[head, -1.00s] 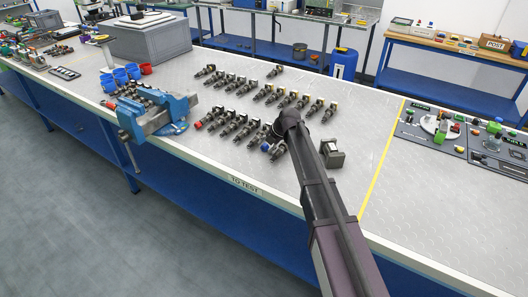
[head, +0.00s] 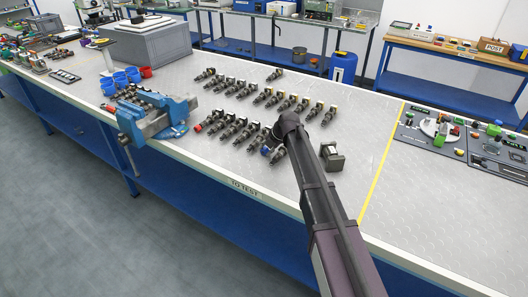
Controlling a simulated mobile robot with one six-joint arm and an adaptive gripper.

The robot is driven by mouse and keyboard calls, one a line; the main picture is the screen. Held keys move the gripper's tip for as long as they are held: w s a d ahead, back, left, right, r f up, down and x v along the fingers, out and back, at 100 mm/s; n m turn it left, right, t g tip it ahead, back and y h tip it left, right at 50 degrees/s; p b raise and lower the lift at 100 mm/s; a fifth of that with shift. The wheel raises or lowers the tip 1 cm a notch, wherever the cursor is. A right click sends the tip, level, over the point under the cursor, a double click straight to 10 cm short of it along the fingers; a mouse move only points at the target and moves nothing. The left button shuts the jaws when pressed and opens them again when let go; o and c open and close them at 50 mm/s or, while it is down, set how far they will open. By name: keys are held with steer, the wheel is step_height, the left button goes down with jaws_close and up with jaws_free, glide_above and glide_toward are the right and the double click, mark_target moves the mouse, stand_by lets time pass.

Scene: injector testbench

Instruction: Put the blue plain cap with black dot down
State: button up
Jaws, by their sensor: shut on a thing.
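The blue cap (head: 265,150) shows as a small blue spot at the near end of the injector rows, just below and left of the end of my arm. Its black dot is too small to make out. My gripper (head: 277,139) is at the arm's dark, rounded end, low over the near row of injectors, and is shut on the cap. The fingers are mostly hidden by the arm and dark against the injectors. I cannot tell whether the cap touches the bench or an injector.
Several injectors (head: 236,127) lie in rows around my gripper; one has a red end (head: 197,128). A small grey block (head: 332,158) stands right of my arm. A blue vise (head: 155,120) and blue cups (head: 120,79) are left. Bare bench (head: 235,175) lies in front.

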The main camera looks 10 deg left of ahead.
mark_target(266, 150)
steer(key=shift+r, duration=0.15)
step_height(266, 150, up, 3)
steer(key=p, duration=0.3)
steer(key=shift+r+p, duration=0.15)
steer(key=shift+p, duration=0.15)
steer(key=s+d, duration=0.2)
steer(key=s, duration=0.3)
steer(key=s+d+r+p, duration=0.1)
steer(key=s+d, duration=0.1)
steer(key=s, duration=0.3)
steer(key=s+d, duration=0.2)
steer(key=s, duration=0.2)
steer(key=shift+s+d+r, duration=0.15)
steer(key=shift+s+r, duration=0.05)
steer(key=shift+s, duration=0.2)
stand_by(0.4)
